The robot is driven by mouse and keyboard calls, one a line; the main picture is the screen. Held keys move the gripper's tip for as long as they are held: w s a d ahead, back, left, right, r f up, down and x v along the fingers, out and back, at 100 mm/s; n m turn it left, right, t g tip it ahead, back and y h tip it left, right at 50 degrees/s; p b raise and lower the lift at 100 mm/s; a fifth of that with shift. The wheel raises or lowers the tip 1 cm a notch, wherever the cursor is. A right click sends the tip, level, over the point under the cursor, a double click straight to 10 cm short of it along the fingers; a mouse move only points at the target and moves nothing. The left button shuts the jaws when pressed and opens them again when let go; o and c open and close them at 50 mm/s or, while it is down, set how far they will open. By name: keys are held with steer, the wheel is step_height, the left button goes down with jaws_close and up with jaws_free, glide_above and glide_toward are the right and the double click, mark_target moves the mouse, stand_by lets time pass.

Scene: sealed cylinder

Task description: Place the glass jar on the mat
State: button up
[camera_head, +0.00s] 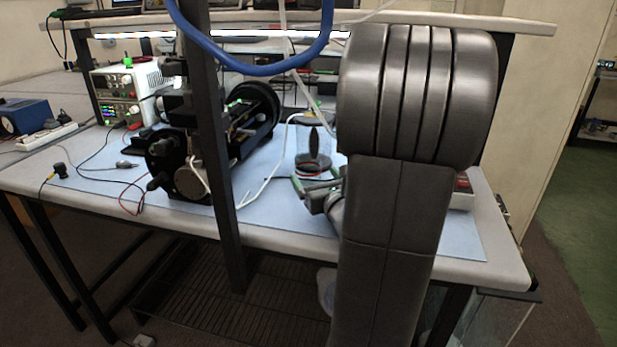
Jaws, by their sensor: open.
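What looks like the glass jar (313,160), a small clear vessel with a dark upright oval shape in or behind it, stands on the light blue mat (285,222) near the middle of the workbench. My gripper (314,184) shows only partly, left of my large dark arm links. Its greenish-grey fingers are apart, just in front of the jar and low over the mat. I see nothing held between them. My arm hides the rest of the gripper and the mat behind it. Whether a finger touches the jar cannot be told.
A black cylindrical apparatus (212,140) stands on the mat left of the jar, with loose cables around it. White power supplies (130,92) stand at the back left. A dark upright post (213,150) and a blue hose (255,62) cross the view. A shelf spans the back.

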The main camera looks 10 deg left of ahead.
mark_target(304, 160)
steer(key=x, duration=0.7)
steer(key=shift+w+a+r, duration=0.1)
steer(key=shift+a+r, duration=0.05)
steer(key=shift+a, duration=0.05)
steer(key=shift+c, duration=0.4)
steer(key=c, duration=1.1)
steer(key=shift+c, duration=0.3)
steer(key=shift+r+p, duration=0.25)
steer(key=shift+p, duration=0.1)
